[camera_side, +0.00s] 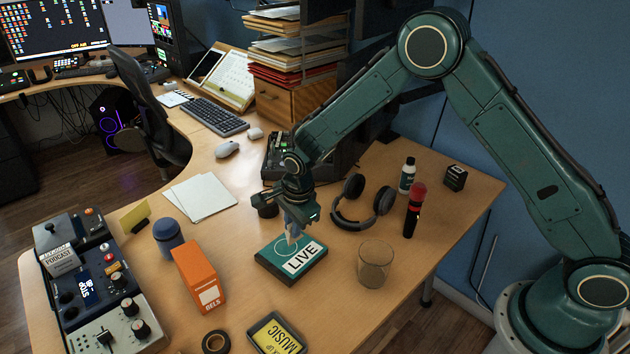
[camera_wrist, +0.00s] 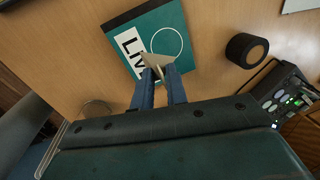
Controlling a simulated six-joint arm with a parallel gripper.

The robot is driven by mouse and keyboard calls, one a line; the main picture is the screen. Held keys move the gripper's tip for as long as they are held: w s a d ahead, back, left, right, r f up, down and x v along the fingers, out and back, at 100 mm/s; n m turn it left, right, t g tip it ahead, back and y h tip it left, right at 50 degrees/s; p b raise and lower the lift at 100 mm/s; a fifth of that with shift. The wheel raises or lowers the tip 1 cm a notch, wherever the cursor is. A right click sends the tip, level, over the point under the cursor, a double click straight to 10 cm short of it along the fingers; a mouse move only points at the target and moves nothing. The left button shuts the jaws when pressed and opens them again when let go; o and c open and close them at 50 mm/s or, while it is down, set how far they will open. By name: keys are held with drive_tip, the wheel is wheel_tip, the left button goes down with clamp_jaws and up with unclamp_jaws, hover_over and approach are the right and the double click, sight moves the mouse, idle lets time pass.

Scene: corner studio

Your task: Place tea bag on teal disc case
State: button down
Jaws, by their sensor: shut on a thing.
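The teal disc case (camera_side: 273,265) lies flat on the desk, with a white "LIVE" label and a white ring outline on its top. It also shows in the wrist view (camera_wrist: 184,18). My gripper (camera_side: 293,222) is over the case and points down. It is shut on the tea bag (camera_side: 291,236), a small pale piece whose lower part shows below the fingers. In the wrist view the tea bag (camera_wrist: 157,61) sits between the blue fingertips, over the edge of the ring and beside the label. I cannot tell whether it touches the case.
Close around the case stand an orange box (camera_side: 199,275), a clear glass (camera_side: 375,264), black headphones (camera_side: 363,203) and a blue jar (camera_side: 168,235). A yellow "MUSIC" case (camera_side: 277,335) and a black tape roll (camera_side: 216,342) lie at the front. A mixer (camera_wrist: 291,100) is near my gripper.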

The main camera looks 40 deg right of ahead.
sight(294, 241)
drive_tip(key=shift+f, duration=2.75)
drive_tip(key=c, duration=1.3)
unclamp_jaws()
drive_tip(key=shift+c, duration=0.2)
drive_tip(key=shift+r, duration=0.15)
wheel_tip(294, 241, up, 12)
drive_tip(key=s, duration=0.2)
drive_tip(key=shift+f, duration=0.2)
drive_tip(key=shift+s, duration=0.1)
